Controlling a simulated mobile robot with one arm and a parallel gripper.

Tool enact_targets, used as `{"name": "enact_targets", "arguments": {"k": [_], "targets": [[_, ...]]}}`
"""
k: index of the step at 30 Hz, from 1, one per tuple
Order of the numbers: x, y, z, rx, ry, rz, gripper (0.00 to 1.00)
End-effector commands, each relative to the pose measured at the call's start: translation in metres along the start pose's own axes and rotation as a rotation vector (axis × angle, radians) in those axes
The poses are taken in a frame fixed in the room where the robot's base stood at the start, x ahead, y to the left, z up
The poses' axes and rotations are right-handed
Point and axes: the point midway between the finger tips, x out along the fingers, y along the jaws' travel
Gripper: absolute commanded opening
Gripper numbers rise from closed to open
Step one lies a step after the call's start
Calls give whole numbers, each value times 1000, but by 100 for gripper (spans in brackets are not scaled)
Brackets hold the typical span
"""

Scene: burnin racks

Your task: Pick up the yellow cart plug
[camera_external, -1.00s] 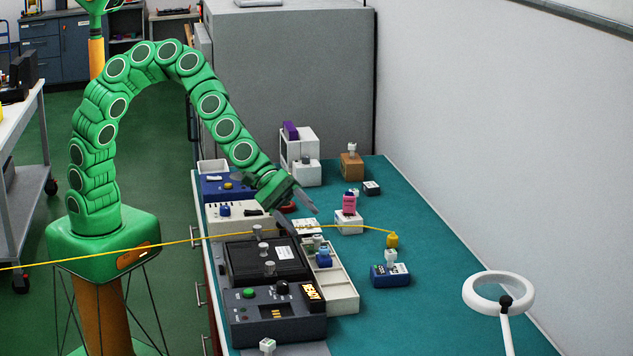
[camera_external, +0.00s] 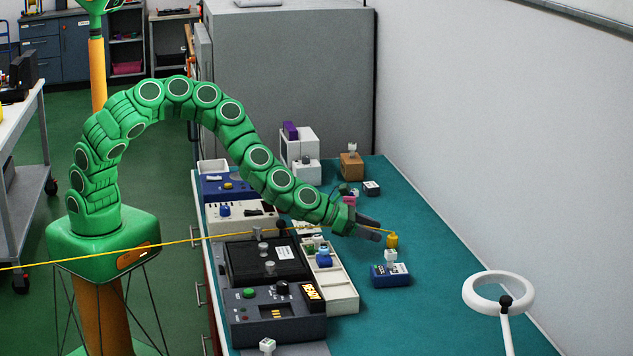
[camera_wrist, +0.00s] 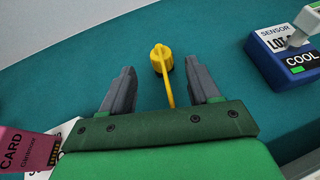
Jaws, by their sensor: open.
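The yellow cart plug (camera_external: 392,240) stands on the teal bench top, with a yellow cord (camera_external: 130,255) running from it leftward across the picture. In the wrist view the plug (camera_wrist: 161,58) lies ahead of my gripper, between the lines of the two fingers and nearer the right one. Its cord runs back toward my palm. My gripper (camera_external: 371,228) is open and empty, just left of the plug in the external view. Its grey fingers (camera_wrist: 160,82) are apart in the wrist view, with the plug beyond their tips.
A blue sensor box (camera_wrist: 285,55) marked COOL stands right of the plug; it also shows in the external view (camera_external: 390,275). A pink card (camera_wrist: 28,150) is at the lower left of the wrist view. A ring lamp (camera_external: 498,293) stands front right. Bench right of the plug is clear.

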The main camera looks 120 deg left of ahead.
Motion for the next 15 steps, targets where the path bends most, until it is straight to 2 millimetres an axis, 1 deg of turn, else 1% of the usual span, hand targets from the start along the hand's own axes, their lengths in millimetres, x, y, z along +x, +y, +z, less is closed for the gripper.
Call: {"name": "enact_targets", "arguments": {"k": [6,11,15], "targets": [[15,0,1,4,-3,2,61],[20,0,-1,3,0,0,61],[27,-1,-3,6,1,-1,61]]}}
